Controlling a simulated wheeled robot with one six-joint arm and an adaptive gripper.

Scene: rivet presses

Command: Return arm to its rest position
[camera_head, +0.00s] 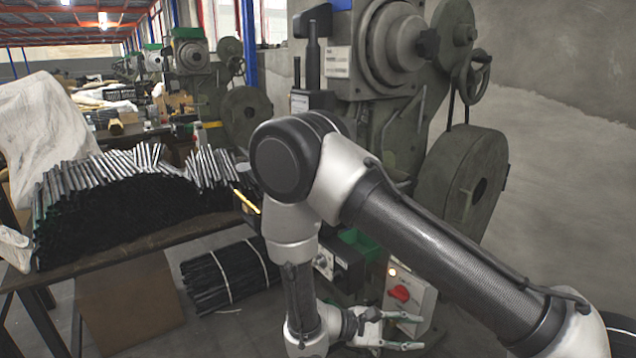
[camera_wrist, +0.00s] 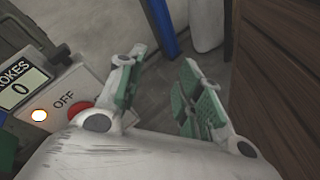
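My gripper (camera_head: 405,331) is low in the head view, at the end of my folded arm, in front of a grey control box with a red knob (camera_head: 400,293). In the wrist view my gripper (camera_wrist: 158,85) shows two fingers with green pads, spread apart with bare floor between them. It is open and empty.
A large green rivet press (camera_head: 395,125) with a flywheel (camera_head: 462,185) stands behind my arm. A table on the left bears many dark rods with metal ends (camera_head: 120,205). A strapped rod bundle (camera_head: 230,277) lies on the floor. A brown panel (camera_wrist: 280,85) is right of my gripper.

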